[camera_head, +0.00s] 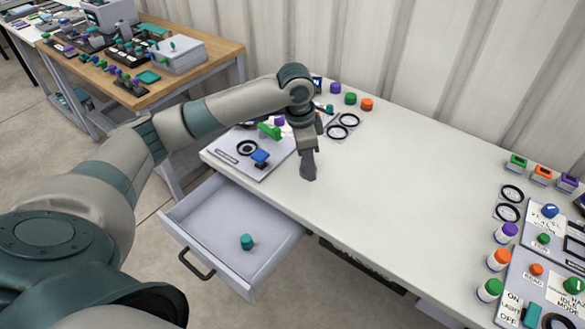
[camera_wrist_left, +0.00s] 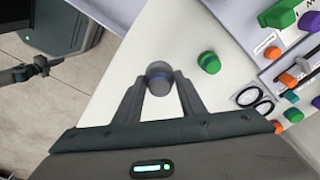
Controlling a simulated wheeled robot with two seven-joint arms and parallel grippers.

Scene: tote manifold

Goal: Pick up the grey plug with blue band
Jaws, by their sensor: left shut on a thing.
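The grey plug with blue band (camera_wrist_left: 160,76) shows in the left wrist view between the two fingertips of my left gripper (camera_wrist_left: 160,88). The fingers are shut on it, one on each side. In the head view my left gripper (camera_head: 308,170) points down over the white table (camera_head: 400,180), right of the left-hand panel. There the plug cannot be told apart from the dark fingertips. Whether it touches the table or is held just above it is not clear. My right gripper is in neither view.
A panel (camera_head: 226,158) with a blue knob stands left of the gripper. Below it an open drawer (camera_head: 195,215) holds a teal plug (camera_head: 247,242). Green (camera_head: 350,98) and orange (camera_head: 366,104) caps stand at the back. Bottles and panels fill the right end; the middle is clear.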

